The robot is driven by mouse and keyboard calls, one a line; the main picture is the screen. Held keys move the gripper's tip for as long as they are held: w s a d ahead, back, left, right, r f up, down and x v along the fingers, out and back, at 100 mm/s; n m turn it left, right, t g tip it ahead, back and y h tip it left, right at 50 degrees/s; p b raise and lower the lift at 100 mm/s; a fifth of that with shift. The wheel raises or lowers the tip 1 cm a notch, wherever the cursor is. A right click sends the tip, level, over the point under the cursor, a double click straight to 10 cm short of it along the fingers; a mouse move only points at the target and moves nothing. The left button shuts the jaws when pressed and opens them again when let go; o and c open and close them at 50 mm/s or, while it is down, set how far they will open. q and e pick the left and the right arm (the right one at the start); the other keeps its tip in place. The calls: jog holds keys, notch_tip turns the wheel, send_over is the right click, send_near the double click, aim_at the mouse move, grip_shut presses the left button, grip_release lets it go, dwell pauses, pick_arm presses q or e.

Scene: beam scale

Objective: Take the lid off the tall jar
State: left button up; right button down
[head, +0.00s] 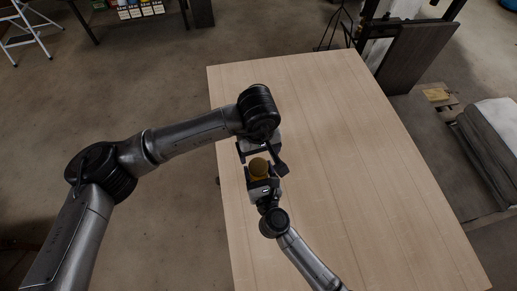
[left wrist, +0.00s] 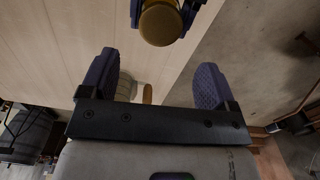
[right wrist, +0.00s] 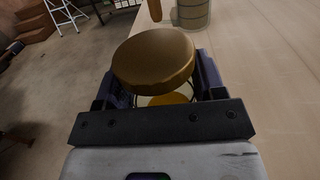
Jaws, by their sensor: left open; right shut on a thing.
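The tall jar has a round golden-brown lid (right wrist: 155,60) on top. Its clear glass body (right wrist: 168,100) shows a little below the lid in the right wrist view. My right gripper (head: 262,180) is shut on the jar below the lid. The lid also shows in the head view (head: 258,168) and at the top of the left wrist view (left wrist: 160,25). My left gripper (left wrist: 157,62) is open and empty. It is close to the jar, apart from the lid, with no contact visible. Most of the jar body is hidden by the right gripper.
A pale wooden table (head: 350,160) lies under both arms, its right side clear. A grey banded container (right wrist: 193,12) and a brown upright piece (right wrist: 155,10) stand beyond the jar. They also show between the left fingers, the container (left wrist: 126,88) partly hidden.

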aim_at(258, 165)
pick_arm(q)
jog(key=shift+f+m, duration=0.2)
jog(key=shift+m, duration=0.4)
jog(key=shift+f, duration=3.85)
jog(key=shift+c, duration=0.2)
jog(key=c, duration=0.9)
jog(key=n, duration=0.6)
jog(key=shift+r+n, duration=0.1)
jog(key=shift+n, duration=0.3)
jog(key=o, duration=1)
